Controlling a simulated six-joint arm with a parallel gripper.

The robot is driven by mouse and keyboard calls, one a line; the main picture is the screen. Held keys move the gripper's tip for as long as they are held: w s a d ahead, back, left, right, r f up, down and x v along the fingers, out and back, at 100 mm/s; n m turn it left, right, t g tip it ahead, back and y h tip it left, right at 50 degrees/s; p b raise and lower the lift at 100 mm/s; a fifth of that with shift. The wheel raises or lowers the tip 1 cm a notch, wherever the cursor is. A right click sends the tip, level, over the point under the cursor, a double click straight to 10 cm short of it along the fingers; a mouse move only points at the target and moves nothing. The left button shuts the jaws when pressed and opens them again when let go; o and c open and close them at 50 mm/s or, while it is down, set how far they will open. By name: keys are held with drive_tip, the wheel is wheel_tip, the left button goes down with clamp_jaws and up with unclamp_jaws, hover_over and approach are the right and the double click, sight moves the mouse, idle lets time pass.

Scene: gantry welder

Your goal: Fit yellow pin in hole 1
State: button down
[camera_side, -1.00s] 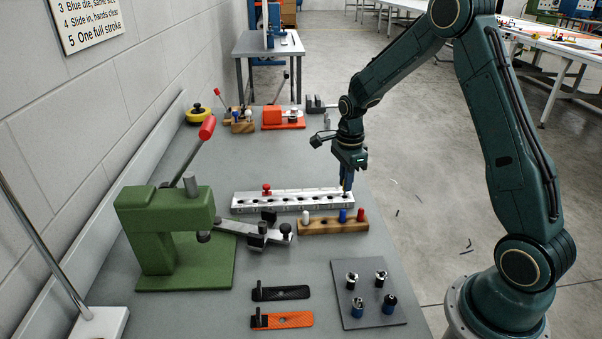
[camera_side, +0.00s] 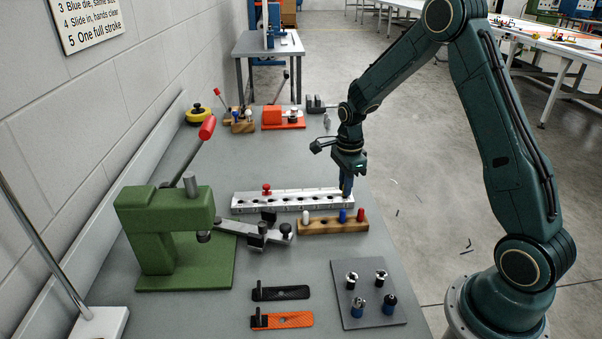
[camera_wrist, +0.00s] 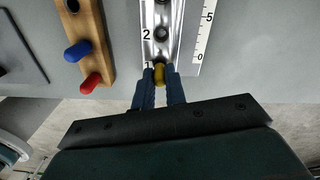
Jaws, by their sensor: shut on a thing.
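My gripper (camera_wrist: 160,80) is shut on the yellow pin (camera_wrist: 159,73), whose top shows between the blue fingers in the wrist view. In the side view my gripper (camera_side: 346,194) is low over the right end of the silver numbered hole bar (camera_side: 238,207), and the pin is hidden. In the wrist view the pin is at the bar's end, beside the mark 1. Hole 1 is covered by the pin and fingers; I cannot tell how deep the pin sits. Hole 2 (camera_wrist: 161,33) is open and empty.
A wooden block (camera_side: 315,228) with white, blue and red pins stands close in front of the bar. A red knob (camera_side: 266,189) stands at the bar's left part. A white scale (camera_wrist: 202,32) runs beside the bar. A green press (camera_side: 165,230) is at left.

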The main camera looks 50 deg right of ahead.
drive_tip(key=shift+f, duration=0.35)
drive_tip(key=c, duration=1.4)
unclamp_jaws()
drive_tip(key=shift+o, duration=0.2)
wheel_tip(320, 180, up, 14)
